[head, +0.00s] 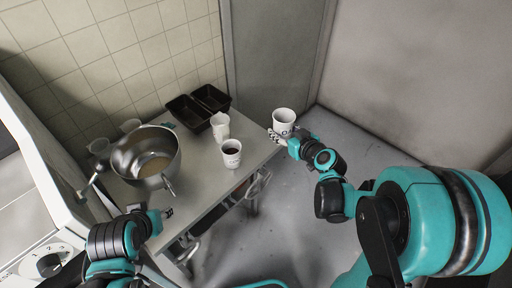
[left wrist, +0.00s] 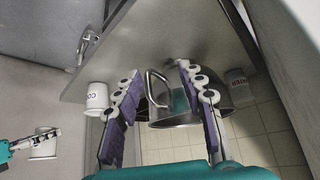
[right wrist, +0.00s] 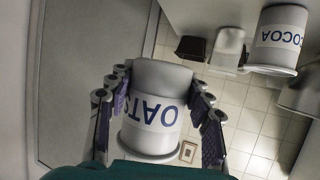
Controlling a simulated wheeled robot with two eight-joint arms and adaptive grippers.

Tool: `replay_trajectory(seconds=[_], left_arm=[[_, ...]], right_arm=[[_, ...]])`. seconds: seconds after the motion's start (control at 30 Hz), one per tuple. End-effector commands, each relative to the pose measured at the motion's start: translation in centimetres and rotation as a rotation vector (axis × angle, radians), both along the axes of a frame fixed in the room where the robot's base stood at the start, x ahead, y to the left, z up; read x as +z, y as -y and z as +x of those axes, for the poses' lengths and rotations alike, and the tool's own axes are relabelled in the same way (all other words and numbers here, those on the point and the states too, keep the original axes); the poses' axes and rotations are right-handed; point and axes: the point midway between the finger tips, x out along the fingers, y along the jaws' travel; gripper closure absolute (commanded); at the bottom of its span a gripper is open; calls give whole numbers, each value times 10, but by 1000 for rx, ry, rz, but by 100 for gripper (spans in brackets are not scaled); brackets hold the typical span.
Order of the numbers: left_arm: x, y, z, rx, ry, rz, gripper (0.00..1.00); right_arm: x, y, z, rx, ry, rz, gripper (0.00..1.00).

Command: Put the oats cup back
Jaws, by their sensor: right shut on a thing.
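The oats cup (head: 284,116) is white with a dark printed label. My right gripper (head: 283,133) is shut on it and holds it in the air, right of the table's end. In the right wrist view the oats cup (right wrist: 154,110) sits between the fingers (right wrist: 158,76), its OATS label upside down in the picture. My left gripper (head: 168,212) is low by the table's near edge. In the left wrist view its fingers (left wrist: 158,72) are apart and empty, with the metal bowl's handle showing beyond them.
The table (head: 205,187) bears a metal bowl (head: 130,158), the cocoa cup (head: 232,160) with dark contents, another white cup (head: 220,132) and two black tins (head: 188,113). More pale cups (head: 99,146) stand behind the bowl. The table's right end has a little bare room.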

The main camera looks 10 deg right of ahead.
Motion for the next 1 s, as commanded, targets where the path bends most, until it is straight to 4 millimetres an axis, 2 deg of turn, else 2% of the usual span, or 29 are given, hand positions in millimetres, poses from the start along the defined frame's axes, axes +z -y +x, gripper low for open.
replay_trajectory(seconds=[0.07, 0.17, 0.43, 0.6, 0.83, 1.0], left_arm=[[-3, 0, 0, 0, 0, 0, 60], [-10, 0, 0, 0, 0, 0, 60], [-38, 0, 0, 0, 0, 0, 60], [-49, 0, 0, 0, 0, 0, 60], [-55, 0, 0, 0, 0, 0, 60], [-73, 0, 0, 0, 0, 0, 60]], right_arm=[[-4, 7, -3, -14, 1, -1, 81], [-13, 1, 4, -15, 1, -2, 81], [-53, -46, 48, -12, 2, -2, 81], [-69, -67, 69, -15, 1, -2, 81], [-79, -74, 76, -18, 2, -1, 81], [-107, -73, 76, -18, 1, -1, 81]])
